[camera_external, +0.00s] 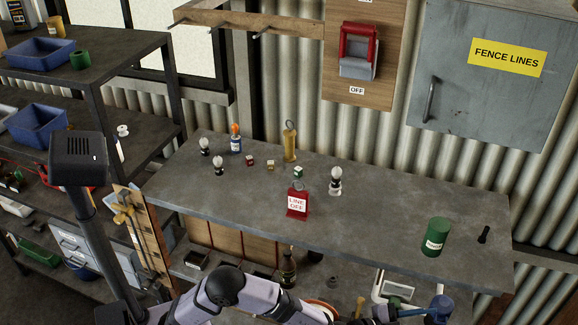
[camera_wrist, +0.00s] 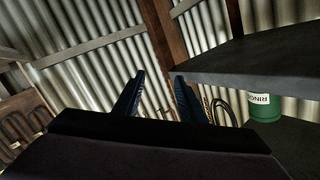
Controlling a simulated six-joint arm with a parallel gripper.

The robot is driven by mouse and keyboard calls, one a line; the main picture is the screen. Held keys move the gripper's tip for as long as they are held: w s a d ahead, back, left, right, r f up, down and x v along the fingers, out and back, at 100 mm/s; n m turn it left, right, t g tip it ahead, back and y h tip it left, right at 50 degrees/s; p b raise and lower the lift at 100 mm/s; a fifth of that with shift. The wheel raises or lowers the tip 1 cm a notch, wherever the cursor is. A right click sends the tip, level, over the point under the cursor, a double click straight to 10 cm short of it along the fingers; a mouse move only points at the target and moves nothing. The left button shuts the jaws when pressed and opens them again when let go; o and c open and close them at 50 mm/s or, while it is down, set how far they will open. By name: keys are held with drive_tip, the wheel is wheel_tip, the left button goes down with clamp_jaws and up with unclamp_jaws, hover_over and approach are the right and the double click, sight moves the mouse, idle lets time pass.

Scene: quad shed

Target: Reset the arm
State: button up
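My gripper (camera_wrist: 159,80) shows in the wrist view with its two dark blue fingers apart and nothing between them. Corrugated metal wall shows behind the fingers. In the external view my arm (camera_external: 235,290) runs along the bottom edge, in front of the workbench (camera_external: 390,220). The gripper end is hard to make out there, low at the right and partly cut off by the frame.
A cabinet (camera_external: 490,70) hangs behind. The bench's front left is clear.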

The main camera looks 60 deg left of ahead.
drive_tip(key=s+f+m+g+h+p, duration=0.1)
drive_tip(key=s+f+g, duration=0.25)
drive_tip(key=f, duration=0.25)
drive_tip(key=s+a+n+g+y+p, duration=0.2)
drive_tip(key=s+a+n+p, duration=0.3)
drive_tip(key=a, duration=0.8)
drive_tip(key=s+a+n+g+y+p, duration=0.25)
drive_tip(key=s+a, duration=0.55)
drive_tip(key=a, duration=0.4)
drive_tip(key=s+a+f+g+b, duration=0.1)
drive_tip(key=s+f+g, duration=0.1)
drive_tip(key=s, duration=0.5)
drive_tip(key=s+a+f+n+g+b, duration=0.1)
drive_tip(key=s+a+f+g, duration=0.1)
drive_tip(key=s, duration=0.5)
drive_tip(key=s+a+f+n+g+b, duration=0.1)
drive_tip(key=s+f+g, duration=0.3)
drive_tip(key=s, duration=0.3)
drive_tip(key=shift+s+a+f+y, duration=0.3)
drive_tip(key=shift+a+f+y, duration=0.05)
drive_tip(key=shift+f, duration=0.55)
